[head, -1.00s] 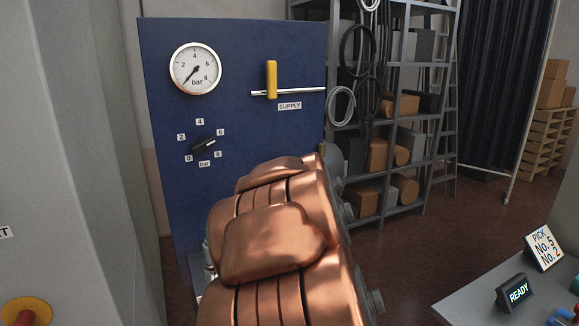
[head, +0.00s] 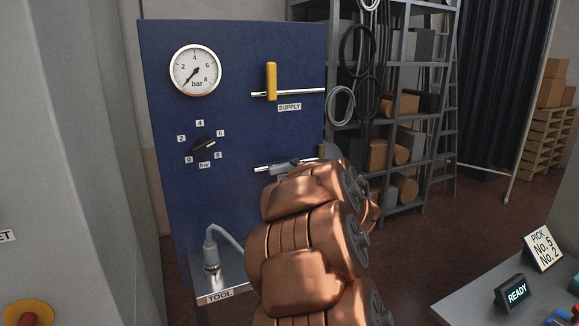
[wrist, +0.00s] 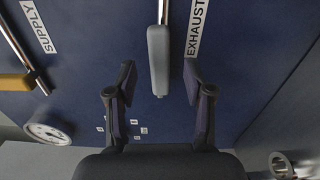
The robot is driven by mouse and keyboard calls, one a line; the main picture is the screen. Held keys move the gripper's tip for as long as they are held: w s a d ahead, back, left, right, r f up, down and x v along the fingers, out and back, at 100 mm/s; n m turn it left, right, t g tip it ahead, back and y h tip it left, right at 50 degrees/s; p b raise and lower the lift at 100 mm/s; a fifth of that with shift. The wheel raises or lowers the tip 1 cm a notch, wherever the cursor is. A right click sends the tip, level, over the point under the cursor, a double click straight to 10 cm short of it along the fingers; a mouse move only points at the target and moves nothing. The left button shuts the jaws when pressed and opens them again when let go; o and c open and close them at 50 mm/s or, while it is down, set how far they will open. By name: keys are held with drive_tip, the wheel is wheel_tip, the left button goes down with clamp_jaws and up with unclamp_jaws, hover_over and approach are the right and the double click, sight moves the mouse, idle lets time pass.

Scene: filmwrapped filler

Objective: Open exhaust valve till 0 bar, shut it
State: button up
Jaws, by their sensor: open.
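The exhaust valve handle (wrist: 159,62) is a grey lever, lying in line with its pipe in the wrist view. In the head view the grey handle (head: 284,166) is partly covered by my copper-coloured arm. My gripper (wrist: 158,72) is open; its dark fingers stand either side of the lever's lower part, with gaps visible on both sides. Whether the lever is deep between them I cannot tell. The pressure gauge (head: 195,70) has its needle pointing lower left, below the 2, near the low end. The EXHAUST label (wrist: 197,28) is right of the lever.
The yellow supply handle (head: 271,80) stands across its pipe, above the exhaust. A black bar selector knob (head: 204,146) sits on the blue panel (head: 232,120). A TOOL shelf (head: 230,284) with a hose fitting (head: 211,255) juts out below. Shelving (head: 420,120) stands to the right.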

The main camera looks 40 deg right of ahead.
sight(289, 167)
drive_tip(key=shift+p+x, duration=0.7)
drive_tip(key=shift+x, duration=2.1)
drive_tip(key=shift+c, duration=0.2)
clamp_jaws()
